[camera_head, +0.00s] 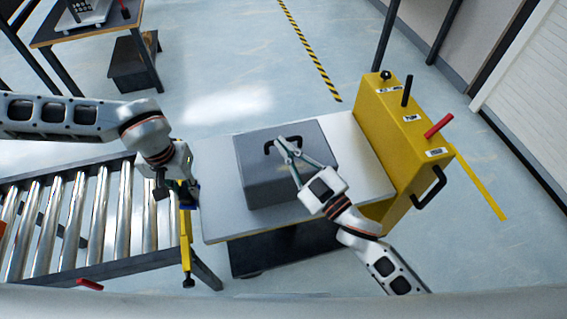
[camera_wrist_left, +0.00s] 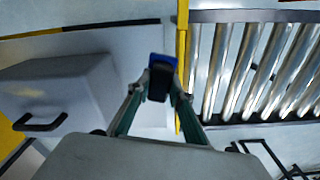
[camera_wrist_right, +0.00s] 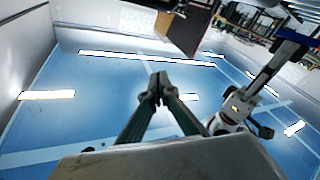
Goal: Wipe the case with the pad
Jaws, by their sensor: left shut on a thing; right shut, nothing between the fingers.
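The case (camera_head: 285,180) is a grey box with a black handle on top, standing on a white-topped table. It also shows at the left of the left wrist view (camera_wrist_left: 65,95). My left gripper (camera_head: 183,185) is shut on a small blue and black pad, which shows clearly in the left wrist view (camera_wrist_left: 162,68). It holds the pad left of the case, near the conveyor's end, apart from the case. My right gripper (camera_head: 283,147) is shut and empty. In the head view it overlaps the case's top by the handle; the right wrist view (camera_wrist_right: 160,88) shows no case beyond its fingertips.
A roller conveyor (camera_head: 90,215) with a yellow end post lies left of the white table (camera_head: 220,220). A yellow control box (camera_head: 400,130) with levers and a black handle stands at the table's right. The table's left strip is clear.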

